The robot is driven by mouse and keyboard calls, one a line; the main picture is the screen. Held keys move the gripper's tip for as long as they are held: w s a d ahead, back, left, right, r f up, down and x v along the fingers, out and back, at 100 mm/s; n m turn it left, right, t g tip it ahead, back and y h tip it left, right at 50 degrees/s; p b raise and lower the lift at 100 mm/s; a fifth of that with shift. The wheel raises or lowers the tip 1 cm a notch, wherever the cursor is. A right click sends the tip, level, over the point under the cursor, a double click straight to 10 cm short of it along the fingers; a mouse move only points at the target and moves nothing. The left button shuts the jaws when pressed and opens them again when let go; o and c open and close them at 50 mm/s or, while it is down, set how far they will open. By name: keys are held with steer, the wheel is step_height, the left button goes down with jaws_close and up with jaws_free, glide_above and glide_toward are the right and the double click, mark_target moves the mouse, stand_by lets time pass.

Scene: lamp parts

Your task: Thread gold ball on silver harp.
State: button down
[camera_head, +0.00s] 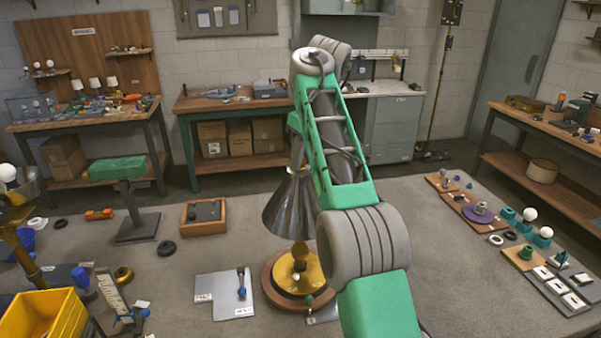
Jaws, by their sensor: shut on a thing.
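A silver cone-shaped shade (289,207) stands over a gold lamp base (318,280) on a round wooden plinth (268,291). My gripper (297,163) is at the narrow top of the shade, mostly hidden behind my green and grey arm. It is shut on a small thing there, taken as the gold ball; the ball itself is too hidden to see. The silver harp is not visible, apparently inside the shade. I cannot tell whether ball and harp touch.
A wooden tray (203,217) and a yellow bin (44,318) are farther left. Boards with small parts (481,213) line the right edge. The table between lamp and boards is clear.

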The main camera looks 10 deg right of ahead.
steer(key=shift+f, duration=0.3)
steer(key=m, duration=0.1)
steer(key=m+h+p, duration=0.1)
steer(key=m, duration=0.1)
steer(key=shift+s+a+r+m, duration=0.1)
steer(key=shift+a+r+m, duration=0.1)
steer(key=shift+m, duration=0.1)
steer(key=m+p, duration=0.1)
steer(key=m, duration=0.1)
steer(key=shift+f+m+h+p, duration=0.15)
steer(key=shift+m+h+p, duration=0.15)
steer(key=shift+f+m, duration=0.15)
steer(key=shift+m, duration=0.15)
steer(key=shift+a, duration=0.1)
steer(key=shift+m+h+p, duration=0.4)
steer(key=shift+m+p, duration=0.8)
steer(key=shift+p, duration=0.15)
